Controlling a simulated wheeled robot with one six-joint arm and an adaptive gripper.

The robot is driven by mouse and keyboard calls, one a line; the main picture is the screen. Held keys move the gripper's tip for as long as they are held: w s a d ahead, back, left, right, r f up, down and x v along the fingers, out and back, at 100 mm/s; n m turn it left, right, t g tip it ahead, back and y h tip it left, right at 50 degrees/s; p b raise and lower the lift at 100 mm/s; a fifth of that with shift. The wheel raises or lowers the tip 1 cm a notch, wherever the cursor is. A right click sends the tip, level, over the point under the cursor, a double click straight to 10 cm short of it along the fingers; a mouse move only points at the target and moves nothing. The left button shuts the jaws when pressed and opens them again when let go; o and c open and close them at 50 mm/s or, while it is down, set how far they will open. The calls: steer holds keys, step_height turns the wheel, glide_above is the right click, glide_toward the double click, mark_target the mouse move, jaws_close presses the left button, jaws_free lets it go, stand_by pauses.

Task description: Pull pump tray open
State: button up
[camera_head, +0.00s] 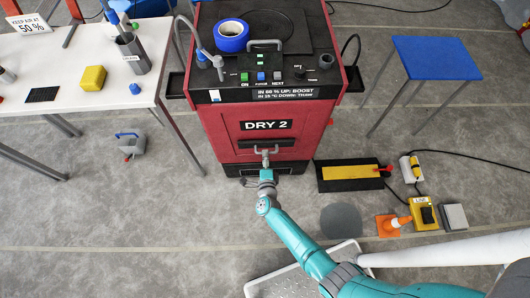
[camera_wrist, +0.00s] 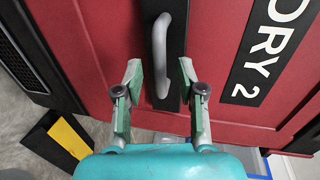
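The red DRY 2 cabinet (camera_head: 225,130) stands upright ahead of me. A grey bar handle (camera_head: 265,154) sits on its lower front; it also shows in the wrist view (camera_wrist: 160,50), on a dark strip (camera_wrist: 176,30). No label names the pump tray, and I cannot tell which front panel belongs to it. The panel around the handle looks closed. My gripper (camera_head: 265,168) is at the handle. In the wrist view my gripper (camera_wrist: 162,82) is open, one finger on each side of the handle's near end, with small gaps. Contact is not visible.
A black tray with a yellow panel (camera_head: 348,172), an orange cone (camera_head: 389,226) and a yellow box (camera_head: 423,213) lie on the floor at right. A grey can (camera_head: 131,145) stands at left. A white table (camera_head: 60,75) and a blue stool (camera_head: 437,57) flank the cabinet.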

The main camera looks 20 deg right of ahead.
steer(key=shift+x, duration=1.5)
jaws_close()
